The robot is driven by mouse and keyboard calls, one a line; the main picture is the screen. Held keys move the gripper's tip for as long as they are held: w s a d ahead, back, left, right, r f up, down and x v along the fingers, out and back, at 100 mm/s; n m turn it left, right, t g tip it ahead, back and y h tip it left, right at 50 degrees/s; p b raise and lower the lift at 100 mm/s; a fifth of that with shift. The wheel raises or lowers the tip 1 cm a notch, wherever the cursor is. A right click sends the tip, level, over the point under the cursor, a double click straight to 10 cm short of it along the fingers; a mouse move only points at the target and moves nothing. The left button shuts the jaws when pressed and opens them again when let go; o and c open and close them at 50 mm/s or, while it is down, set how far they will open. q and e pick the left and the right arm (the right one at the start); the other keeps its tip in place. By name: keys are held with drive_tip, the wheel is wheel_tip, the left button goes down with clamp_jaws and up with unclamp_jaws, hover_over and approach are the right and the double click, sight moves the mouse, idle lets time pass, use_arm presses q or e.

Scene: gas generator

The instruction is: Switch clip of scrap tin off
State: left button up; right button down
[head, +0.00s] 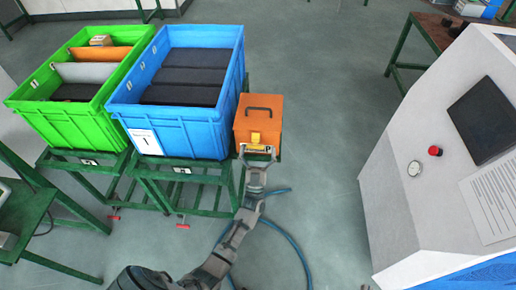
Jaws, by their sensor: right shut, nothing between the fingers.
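The scrap tin is an orange box (270,107) with a black handle (259,112) on its lid, just right of the blue crate. A yellow clip (255,138) is on its near side. The gripper hides part of the tin's lower front.
A blue crate (235,75) with dark blocks and a green crate (30,108) stand on green stands left of the tin. A blue hose (296,240) lies on the floor. A white console (405,120) with a red button stands at right.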

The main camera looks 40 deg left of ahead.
use_arm(q)
drive_tip(key=shift+h, duration=0.3)
drive_tip(key=c, duration=0.4)
drive_tip(key=shift+a, duration=0.25)
drive_tip(key=c, duration=0.4)
drive_tip(key=shift+a+f, duration=0.15)
drive_tip(key=shift+a, duration=0.15)
drive_tip(key=shift+c, duration=0.9)
drive_tip(key=shift+a+f, duration=0.15)
drive_tip(key=shift+a, duration=0.15)
drive_tip(key=shift+d, duration=0.15)
drive_tip(key=shift+d, duration=0.15)
drive_tip(key=shift+f, duration=0.15)
drive_tip(key=o, duration=1.1)
drive_tip(key=shift+w, duration=0.1)
